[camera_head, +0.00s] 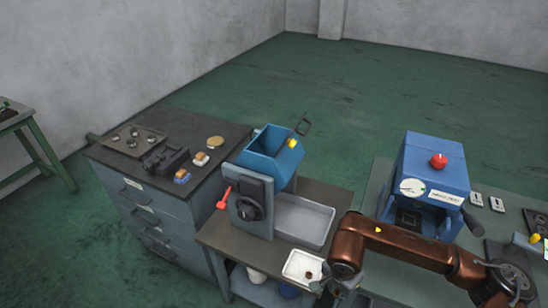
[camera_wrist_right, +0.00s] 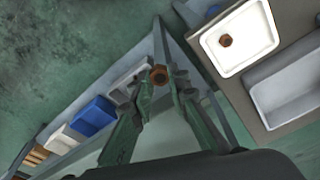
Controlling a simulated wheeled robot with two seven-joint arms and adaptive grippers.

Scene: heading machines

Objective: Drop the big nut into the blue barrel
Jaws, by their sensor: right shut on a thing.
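A rust-brown hex nut (camera_wrist_right: 158,75), the big nut, is between the fingertips of my right gripper (camera_wrist_right: 160,84), which is shut on it. In the head view my right gripper (camera_head: 326,284) hangs at the front right corner of the white tray, and the nut in it is hard to make out. The blue barrel (camera_head: 289,291) stands on the lower shelf beneath the tray, mostly hidden by the tabletop. A blue patch under the tray in the wrist view (camera_wrist_right: 212,12) looks like the barrel. My left gripper is out of view.
The white tray (camera_head: 293,266) at the table edge holds another brown nut (camera_wrist_right: 226,41). A white bucket (camera_head: 257,276) stands left of the barrel. The blue hopper machine (camera_head: 262,190) and a grey bin (camera_head: 303,222) are behind. A blue press (camera_head: 430,170) is on the right.

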